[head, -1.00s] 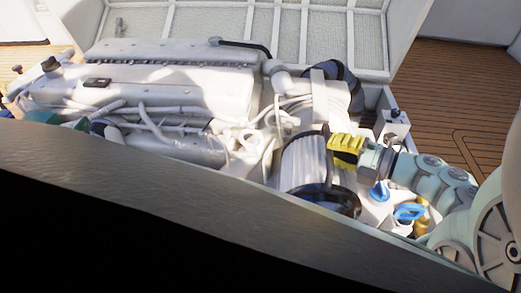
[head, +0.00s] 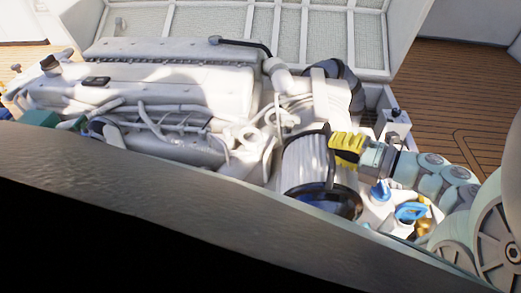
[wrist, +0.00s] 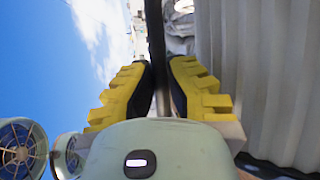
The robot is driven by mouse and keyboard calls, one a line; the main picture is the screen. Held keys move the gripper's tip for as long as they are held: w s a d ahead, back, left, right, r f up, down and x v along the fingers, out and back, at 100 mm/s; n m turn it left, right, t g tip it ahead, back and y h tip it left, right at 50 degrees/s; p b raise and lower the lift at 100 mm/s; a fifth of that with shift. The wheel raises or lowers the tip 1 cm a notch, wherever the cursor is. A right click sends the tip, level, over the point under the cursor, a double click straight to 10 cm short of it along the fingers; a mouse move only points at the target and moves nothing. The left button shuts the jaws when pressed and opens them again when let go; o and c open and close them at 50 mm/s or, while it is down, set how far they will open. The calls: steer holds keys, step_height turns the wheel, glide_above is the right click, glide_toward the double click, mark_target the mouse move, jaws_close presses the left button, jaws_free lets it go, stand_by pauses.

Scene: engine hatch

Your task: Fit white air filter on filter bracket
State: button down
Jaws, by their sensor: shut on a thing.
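The white air filter (head: 303,162) is a pleated cylinder with dark end rims and a dark bar along its side. It stands slightly tilted at the right end of the engine, its lower end showing dark blue. My gripper (head: 346,148), with yellow fingers, is at its upper right side. In the wrist view my gripper (wrist: 161,78) is shut on the filter's dark bar, with the white pleats (wrist: 275,75) close at the right. I cannot make out the filter bracket, or whether the filter touches it.
The white engine (head: 170,90) with its pipes fills the left and middle. A black hose (head: 345,85) curves behind the filter. A blue cap (head: 410,212) and other fittings lie below my arm. A dark edge (head: 200,205) crosses the foreground, hiding what is below.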

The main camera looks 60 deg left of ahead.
stand_by(0.4)
steer(key=c, duration=1.1)
jaws_free()
steer(key=shift+o, duration=0.2)
steer(key=shift+f, duration=0.1)
steer(key=shift+w, duration=0.1)
steer(key=shift+v, duration=4)
